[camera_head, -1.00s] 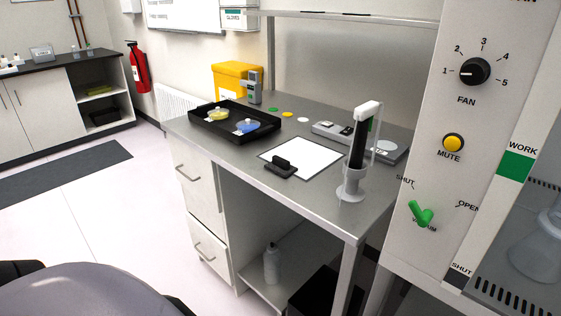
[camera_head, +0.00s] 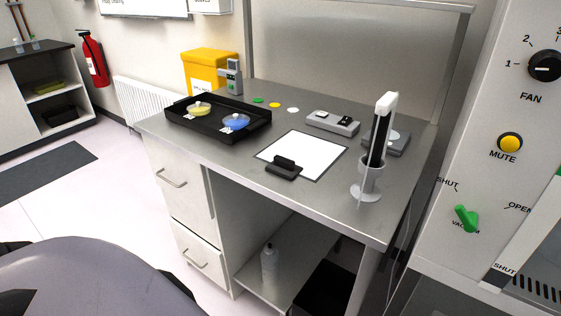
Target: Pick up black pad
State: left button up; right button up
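A small black pad with a raised upright grip (camera_head: 284,170) lies on the grey metal bench (camera_head: 335,213). It sits at the lower left edge of a white sheet with a dark border (camera_head: 303,153), touching or overlapping it; I cannot tell which. Nothing holds the pad. Neither of my grippers shows in the head view.
A black tray (camera_head: 190,127) with a yellow-topped dish (camera_head: 200,109) and a blue-topped dish (camera_head: 236,121) stands left of the sheet. A white holder with a black upright tool (camera_head: 378,140) stands to the right. A cabinet with a green lever (camera_head: 466,218) borders the right. Bare bench lies in front.

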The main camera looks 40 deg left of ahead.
aim_at(283, 167)
jog(key=j+z, duration=0.15)
jog(key=j, duration=0.4)
jog(key=k+j+z, duration=0.1)
jog(key=j, duration=0.4)
jog(key=k+j+z, duration=0.15)
jog(key=j, duration=0.35)
jog(key=i+j, duration=0.05)
